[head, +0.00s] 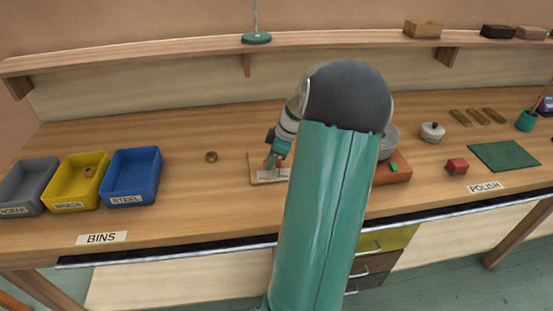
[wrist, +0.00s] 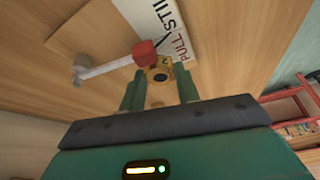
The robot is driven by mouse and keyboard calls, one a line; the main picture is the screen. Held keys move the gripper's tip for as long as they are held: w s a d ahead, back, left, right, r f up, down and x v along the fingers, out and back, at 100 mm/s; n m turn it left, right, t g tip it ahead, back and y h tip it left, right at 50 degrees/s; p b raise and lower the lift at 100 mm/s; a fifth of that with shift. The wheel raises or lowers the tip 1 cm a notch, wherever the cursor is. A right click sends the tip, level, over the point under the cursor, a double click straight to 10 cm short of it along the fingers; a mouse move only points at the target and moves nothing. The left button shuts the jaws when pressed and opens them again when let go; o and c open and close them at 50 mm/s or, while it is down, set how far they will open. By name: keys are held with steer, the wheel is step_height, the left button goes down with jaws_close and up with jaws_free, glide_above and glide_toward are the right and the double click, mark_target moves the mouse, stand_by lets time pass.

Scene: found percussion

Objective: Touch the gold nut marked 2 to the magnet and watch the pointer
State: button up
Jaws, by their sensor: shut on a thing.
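My gripper (wrist: 159,84) is shut on a gold nut (wrist: 157,75), held between its two teal fingertips in the wrist view. In the head view my gripper (head: 274,158) is low over the card's wooden board (head: 256,172), partly hidden by my arm.
Another nut (head: 211,156) lies on the bench. Grey (head: 25,188), yellow (head: 68,200) and blue (head: 122,193) bins stand at the left; the yellow one holds a nut (head: 88,172).

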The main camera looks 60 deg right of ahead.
steer(key=shift+s+d, duration=0.5)
steer(key=shift+s, duration=0.05)
stand_by(1.1)
steer(key=shift+w+a, duration=1.15)
steer(key=shift+w, duration=0.15)
steer(key=shift+w+a, duration=0.1)
stand_by(0.8)
steer(key=shift+w+a, duration=1.55)
steer(key=shift+w, duration=0.25)
step_height(320, 180, up, 8)
stand_by(0.5)
